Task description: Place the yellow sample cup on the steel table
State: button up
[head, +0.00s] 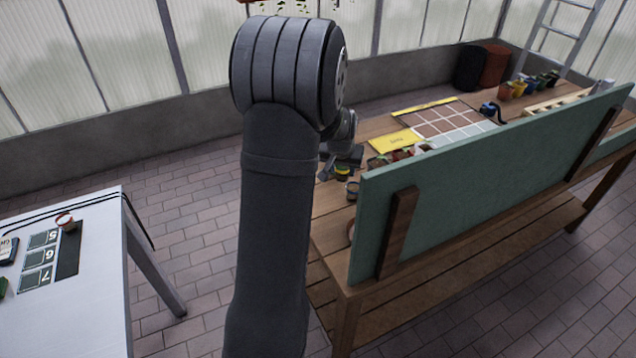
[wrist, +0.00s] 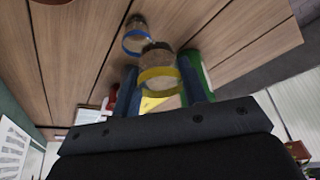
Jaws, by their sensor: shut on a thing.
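The yellow sample cup (wrist: 158,78) is a small cup with a yellow band and brown contents. It sits between the two fingers of my gripper (wrist: 160,90), which is shut on it. In the head view the cup (head: 343,170) shows small at my gripper (head: 335,171), over the near left end of the wooden bench (head: 330,232). I cannot tell whether it touches the bench top. The pale steel table (head: 75,290) stands apart at the left, across a floor gap.
A blue-banded cup (wrist: 137,38) stands on the bench close to the held cup. A green object (wrist: 196,74) is beside the right finger. A green panel (head: 480,180) rises along the bench. The steel table holds a cup (head: 65,221) and numbered squares (head: 38,257).

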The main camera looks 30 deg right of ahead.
jog(key=w+a+f, duration=0.1)
jog(key=w, duration=0.1)
jog(key=w+a+f, duration=0.1)
jog(key=w+f, duration=0.1)
jog(key=w, duration=0.1)
jog(key=w+a+f, duration=0.2)
jog(key=shift+w+f, duration=0.1)
jog(key=shift+w, duration=0.25)
jog(key=shift+f, duration=1.8)
jog(key=shift+f, duration=0.15)
jog(key=o, duration=1)
jog(key=shift+o, duration=0.2)
jog(key=v, duration=1.6)
jog(key=shift+s+a, duration=0.15)
jog(key=shift+s, duration=0.1)
jog(key=shift+o, duration=0.5)
jog(key=shift+s+a+r, duration=0.15)
jog(key=shift+r, duration=0.4)
